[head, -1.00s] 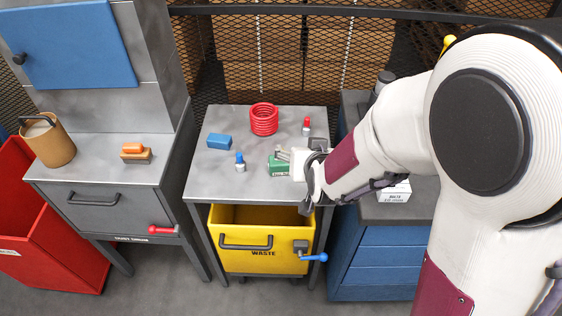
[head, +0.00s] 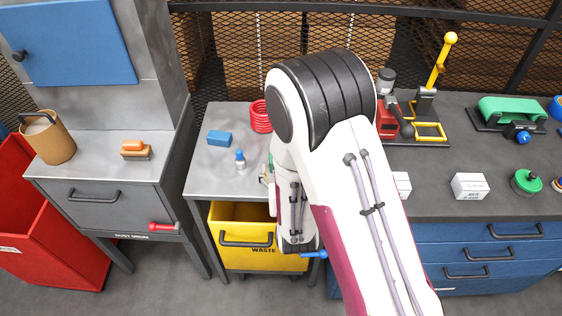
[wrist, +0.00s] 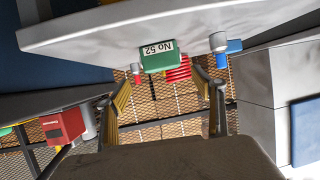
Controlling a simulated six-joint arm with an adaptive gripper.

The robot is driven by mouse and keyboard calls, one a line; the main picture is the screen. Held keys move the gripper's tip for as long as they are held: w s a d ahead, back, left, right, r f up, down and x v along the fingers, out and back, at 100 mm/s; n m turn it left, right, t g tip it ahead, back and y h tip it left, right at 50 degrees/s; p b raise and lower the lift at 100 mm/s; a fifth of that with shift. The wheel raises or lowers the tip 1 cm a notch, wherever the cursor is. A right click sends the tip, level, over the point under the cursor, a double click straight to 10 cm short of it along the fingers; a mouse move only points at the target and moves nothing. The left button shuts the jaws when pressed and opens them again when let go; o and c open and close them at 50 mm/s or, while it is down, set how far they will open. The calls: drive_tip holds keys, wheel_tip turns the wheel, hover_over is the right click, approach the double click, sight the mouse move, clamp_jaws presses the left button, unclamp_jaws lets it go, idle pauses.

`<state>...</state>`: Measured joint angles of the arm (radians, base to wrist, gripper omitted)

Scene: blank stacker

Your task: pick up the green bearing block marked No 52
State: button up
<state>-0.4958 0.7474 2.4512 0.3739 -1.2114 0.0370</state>
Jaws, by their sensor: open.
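The green bearing block (wrist: 158,55) shows in the wrist view near the edge of the grey table, which appears tilted and upside down there. Its white label reads No 52, inverted. My gripper (wrist: 161,94) is open and empty, its two fingers apart to the left and right below the block in the picture, not touching it. In the head view my arm hides nearly all of the block and the gripper.
On the grey table (head: 213,175) stand a blue block (head: 219,138), a blue-and-white bottle-like piece (head: 240,158) and a red coil (head: 260,117). A workbench with white boxes (head: 469,186) lies to the right.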

drive_tip(key=shift+s+a+f, duration=0.1)
drive_tip(key=shift+f, duration=0.25)
drive_tip(key=shift+x, duration=1.3)
drive_tip(key=shift+r+x, duration=0.15)
drive_tip(key=shift+x, duration=1.15)
drive_tip(key=shift+r+x, duration=0.1)
drive_tip(key=shift+x, duration=1.2)
drive_tip(key=shift+a, duration=0.15)
drive_tip(key=shift+r, duration=0.1)
clamp_jaws()
